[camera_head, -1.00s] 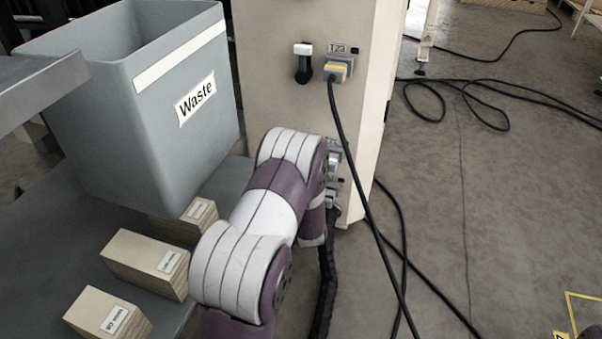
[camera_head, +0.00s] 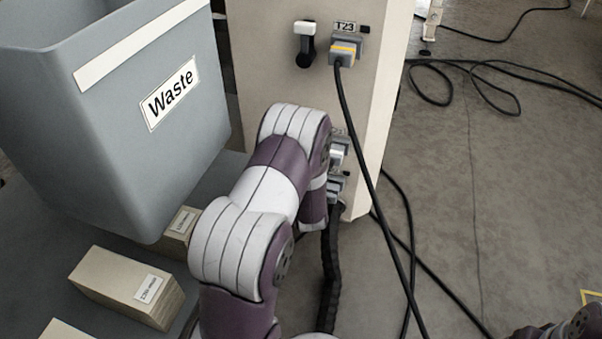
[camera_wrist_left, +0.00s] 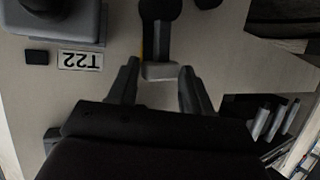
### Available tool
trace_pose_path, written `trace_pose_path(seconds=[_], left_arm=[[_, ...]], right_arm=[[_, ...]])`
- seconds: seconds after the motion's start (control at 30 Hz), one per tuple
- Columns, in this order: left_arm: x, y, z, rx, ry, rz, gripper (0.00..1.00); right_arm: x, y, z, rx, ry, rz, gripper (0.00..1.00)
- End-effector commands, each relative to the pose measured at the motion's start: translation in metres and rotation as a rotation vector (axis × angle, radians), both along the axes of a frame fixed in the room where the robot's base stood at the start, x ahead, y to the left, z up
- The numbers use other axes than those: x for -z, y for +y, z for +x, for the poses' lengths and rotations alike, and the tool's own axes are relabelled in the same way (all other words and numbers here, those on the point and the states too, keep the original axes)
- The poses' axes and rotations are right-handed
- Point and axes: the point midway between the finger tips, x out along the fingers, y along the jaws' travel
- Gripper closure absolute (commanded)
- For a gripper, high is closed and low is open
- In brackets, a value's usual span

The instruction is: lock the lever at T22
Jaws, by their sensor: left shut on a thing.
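In the left wrist view, which is upside down, the T22 label (camera_wrist_left: 80,60) is on the pale panel beside a grey connector (camera_wrist_left: 60,22). The T22 lever has a dark arm (camera_wrist_left: 157,38) with a light grey handle end (camera_wrist_left: 160,71). My left gripper (camera_wrist_left: 160,66) has one finger on each side of this handle and is shut on it. My right gripper is not in view.
Above on the cabinet are the T23 label (camera_head: 345,27), its connector (camera_head: 342,52) and a white-tipped lever (camera_head: 305,30). A black cable (camera_head: 362,150) hangs in front, right of my arm. A grey Waste bin (camera_head: 120,130) and cardboard boxes (camera_head: 125,285) stand left. Open floor lies right.

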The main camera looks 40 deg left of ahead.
Motion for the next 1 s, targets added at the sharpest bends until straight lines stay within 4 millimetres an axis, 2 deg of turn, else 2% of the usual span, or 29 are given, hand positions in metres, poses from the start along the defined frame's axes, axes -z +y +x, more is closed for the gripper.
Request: trace_pose_path(seconds=[0.03, 0.13, 0.43, 0.47, 0.77, 0.87, 1.0], left_arm=[[-0.004, -0.003, 0.000, 0.001, 0.014, 0.026, 1.00], [-0.004, -0.009, 0.002, 0.001, 0.038, 0.101, 1.00], [0.001, -0.010, 0.002, -0.001, 0.046, 0.136, 1.00], [0.001, -0.010, 0.002, 0.000, 0.046, 0.135, 0.44], [-0.001, -0.011, 0.002, 0.000, 0.045, 0.134, 0.44], [-0.009, -0.020, -0.006, 0.003, 0.048, 0.135, 0.44], [-0.025, -0.043, -0.031, 0.006, 0.050, 0.134, 0.44]], right_arm=[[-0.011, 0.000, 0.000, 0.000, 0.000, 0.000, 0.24], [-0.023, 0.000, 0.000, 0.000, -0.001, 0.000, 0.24], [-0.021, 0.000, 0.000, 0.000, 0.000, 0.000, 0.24], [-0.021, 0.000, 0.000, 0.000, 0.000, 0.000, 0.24], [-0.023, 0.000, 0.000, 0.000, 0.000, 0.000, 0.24], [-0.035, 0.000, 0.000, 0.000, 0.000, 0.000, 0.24], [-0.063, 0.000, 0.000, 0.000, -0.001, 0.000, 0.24]])
